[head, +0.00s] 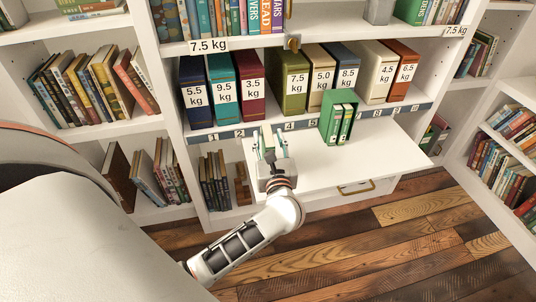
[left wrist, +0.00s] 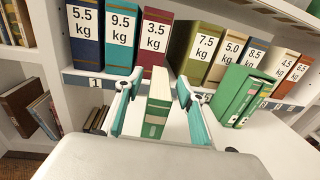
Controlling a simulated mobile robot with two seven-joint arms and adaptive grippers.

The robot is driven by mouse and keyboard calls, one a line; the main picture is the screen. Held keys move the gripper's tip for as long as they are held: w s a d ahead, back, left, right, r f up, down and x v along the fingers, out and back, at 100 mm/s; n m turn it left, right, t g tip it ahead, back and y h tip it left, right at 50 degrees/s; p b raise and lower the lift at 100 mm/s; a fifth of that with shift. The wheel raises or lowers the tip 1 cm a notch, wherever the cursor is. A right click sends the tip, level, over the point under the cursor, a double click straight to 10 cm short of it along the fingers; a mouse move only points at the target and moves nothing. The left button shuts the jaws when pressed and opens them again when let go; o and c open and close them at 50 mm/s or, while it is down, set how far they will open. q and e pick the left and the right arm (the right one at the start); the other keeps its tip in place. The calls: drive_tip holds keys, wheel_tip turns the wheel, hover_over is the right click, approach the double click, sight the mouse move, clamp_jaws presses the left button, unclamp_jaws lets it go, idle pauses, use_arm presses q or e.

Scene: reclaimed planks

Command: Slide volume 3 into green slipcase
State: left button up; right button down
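The green slipcase (head: 327,117) stands upright on the white pull-out shelf, with two green volumes (head: 342,122) in it. It also shows at the right of the left wrist view (left wrist: 229,83). A single green book (left wrist: 154,118) with cream pages, likely volume 3, stands between the fingers of my left gripper (left wrist: 158,98); its number is not readable. The fingers are spread, with a visible gap on each side of the book. In the head view my left gripper (head: 272,143) is over the left part of the pull-out shelf, left of the slipcase. My right gripper is not in view.
Several binders with weight labels stand behind, among them a red 3.5 kg one (head: 252,88) and an olive 7.5 kg one (head: 290,82). A numbered strip (head: 225,134) runs below them. The pull-out shelf (head: 385,150) is clear right of the slipcase.

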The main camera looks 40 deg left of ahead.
use_arm(q)
clamp_jaws()
drive_tip(key=shift+r, duration=0.1)
